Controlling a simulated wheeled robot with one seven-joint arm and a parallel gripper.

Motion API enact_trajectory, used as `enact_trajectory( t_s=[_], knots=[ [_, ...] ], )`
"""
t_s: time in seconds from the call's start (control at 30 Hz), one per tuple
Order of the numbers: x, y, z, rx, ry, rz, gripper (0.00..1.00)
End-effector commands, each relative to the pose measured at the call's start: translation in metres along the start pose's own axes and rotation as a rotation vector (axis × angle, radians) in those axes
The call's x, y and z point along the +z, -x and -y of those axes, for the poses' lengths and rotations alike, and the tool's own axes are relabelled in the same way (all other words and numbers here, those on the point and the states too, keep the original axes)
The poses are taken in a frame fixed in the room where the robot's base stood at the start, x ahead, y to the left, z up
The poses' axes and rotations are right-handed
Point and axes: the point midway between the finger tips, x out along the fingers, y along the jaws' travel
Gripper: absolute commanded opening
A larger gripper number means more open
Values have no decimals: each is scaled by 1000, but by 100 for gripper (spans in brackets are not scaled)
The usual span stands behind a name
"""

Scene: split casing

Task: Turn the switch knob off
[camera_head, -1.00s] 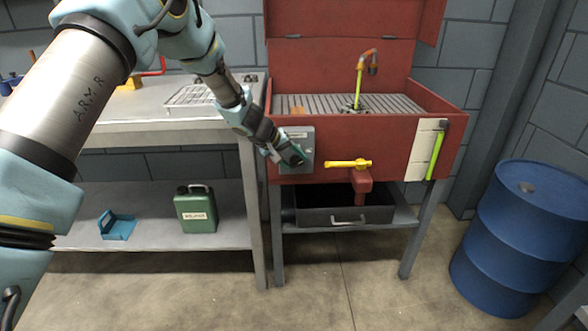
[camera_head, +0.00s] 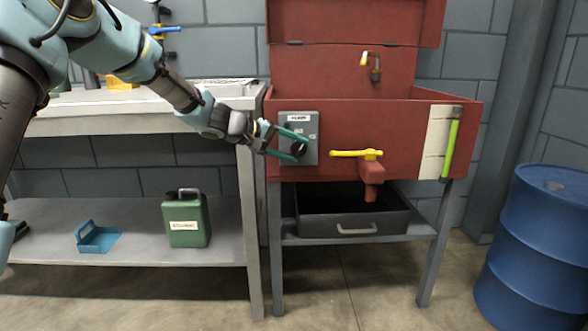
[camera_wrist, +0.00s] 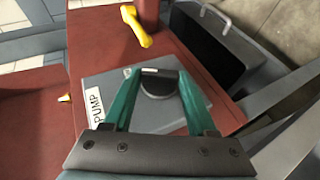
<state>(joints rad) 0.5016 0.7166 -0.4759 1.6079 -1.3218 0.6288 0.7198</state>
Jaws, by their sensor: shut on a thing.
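A grey switch box (camera_head: 311,124) with a white label on top is fixed to the left of the red sink unit's front. Its black round knob (camera_head: 299,149) shows between my gripper's teal fingers. My gripper (camera_head: 303,146) reaches in from the left, with one finger above and one below the knob. In the wrist view the dark knob (camera_wrist: 158,86) sits between the two fingertips, with a pale mark at its far edge. The gripper is shut on it. The box's label (camera_wrist: 94,106) reads PUMP there. The fingers hide part of the box face.
A yellow valve handle (camera_head: 357,153) juts out right of the box, above a grey drawer (camera_head: 355,228). A workbench (camera_head: 150,125) stands left, with a green canister (camera_head: 186,220) on its shelf. A blue barrel (camera_head: 540,240) stands right.

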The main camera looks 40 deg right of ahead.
Motion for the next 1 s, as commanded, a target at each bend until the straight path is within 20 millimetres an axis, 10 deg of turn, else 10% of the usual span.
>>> enact_trajectory(
  t_s=[1.0],
  knots=[
    [1, -3, 13, 435, 182, -1, 2]
  ],
)
